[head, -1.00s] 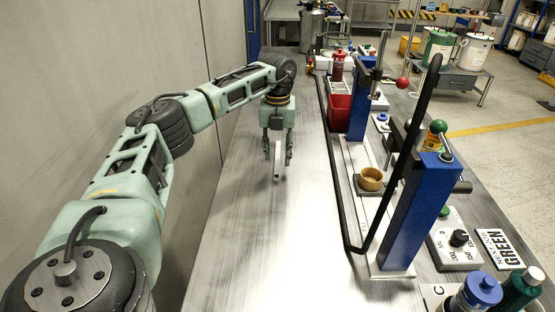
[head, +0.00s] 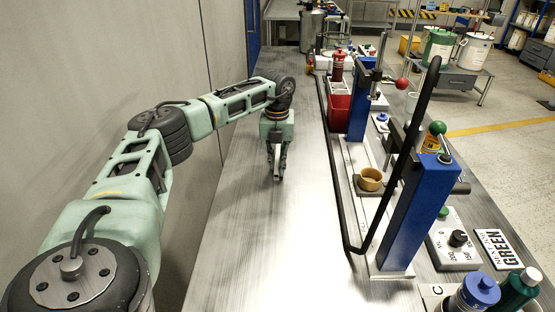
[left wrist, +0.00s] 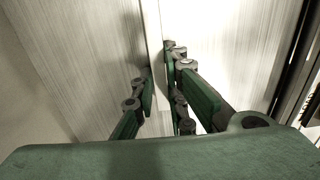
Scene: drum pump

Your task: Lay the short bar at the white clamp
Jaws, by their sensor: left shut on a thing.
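My left gripper (head: 277,174) points down over the bare left part of the bench, its fingers shut on a slim pale bar. In the left wrist view, the gripper (left wrist: 164,102) has this short bar (left wrist: 153,28) between its green and grey fingers. The bar runs away from the gripper toward the top of the picture. In the head view the fingers hide most of the bar, and I cannot tell whether it touches the bench. I cannot pick out the white clamp with certainty. My right gripper is not in view.
The metal bench (head: 265,240) is clear around my left gripper. To its right stand a long black bar (head: 333,170), blue posts (head: 411,215), a tan cup (head: 371,180) and a red bin (head: 339,113). A grey wall (head: 205,60) borders the bench's left side.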

